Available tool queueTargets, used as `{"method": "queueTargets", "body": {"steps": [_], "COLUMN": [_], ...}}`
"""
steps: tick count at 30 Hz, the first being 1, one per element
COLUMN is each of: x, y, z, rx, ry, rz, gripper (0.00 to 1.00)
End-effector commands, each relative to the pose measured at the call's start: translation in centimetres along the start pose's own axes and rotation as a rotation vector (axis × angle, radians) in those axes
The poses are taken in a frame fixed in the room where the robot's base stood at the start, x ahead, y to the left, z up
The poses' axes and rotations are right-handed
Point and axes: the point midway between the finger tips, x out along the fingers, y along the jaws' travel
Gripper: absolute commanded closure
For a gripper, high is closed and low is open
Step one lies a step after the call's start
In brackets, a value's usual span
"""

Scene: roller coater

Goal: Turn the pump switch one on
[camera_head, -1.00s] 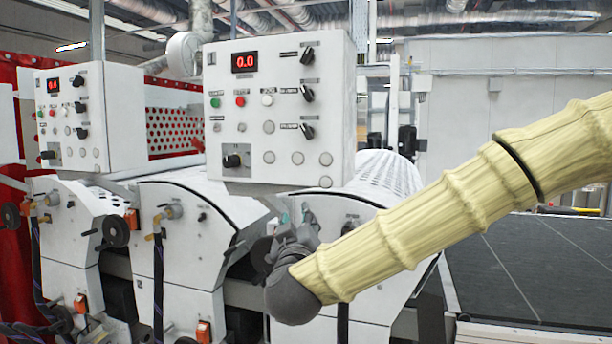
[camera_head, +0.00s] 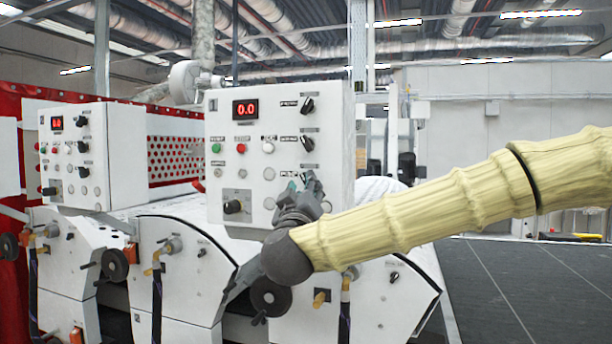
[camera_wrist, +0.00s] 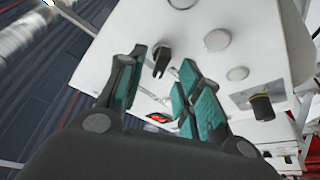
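The white control panel (camera_head: 272,165) has a column of black rotary knobs along its right side. The top knob (camera_head: 308,105) and middle knob (camera_head: 307,143) show clearly; the lower one is hidden behind my gripper (camera_head: 306,190). The labels are too small to read, so I cannot tell which knob is pump switch one. In the wrist view, one black knob (camera_wrist: 162,60) appears between the teal fingertips of my gripper (camera_wrist: 164,63). The fingers are spread, one on each side of it. I cannot tell whether they touch it.
Green (camera_head: 216,148), red (camera_head: 240,148) and white buttons sit left of the knobs, below a red display (camera_head: 245,109) reading 0.0. A larger black knob (camera_head: 234,207) is at the panel's lower left. A second, similar panel (camera_head: 122,160) stands further left. Rollers and machine housings lie below.

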Motion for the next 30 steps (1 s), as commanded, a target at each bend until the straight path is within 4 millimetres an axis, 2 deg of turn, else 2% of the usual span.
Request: {"method": "queueTargets", "body": {"steps": [3, 9, 20, 21, 27, 30], "x": [1.6, 2.9, 3.3, 3.3, 3.3, 3.3], "y": [0.1, 0.1, 0.0, 0.0, 0.0, 0.0], "z": [-0.2, 0.0, 0.1, 0.1, 0.1, 0.1], "rx": [0.001, 0.001, 0.0, 0.0, 0.0, 0.0], "ry": [-0.002, -0.001, 0.0, 0.0, 0.0, 0.0], "rz": [-0.001, 0.0, 0.0, 0.0, 0.0, 0.0], "gripper": [0.65, 0.65, 0.65, 0.67, 1.0, 1.0]}}
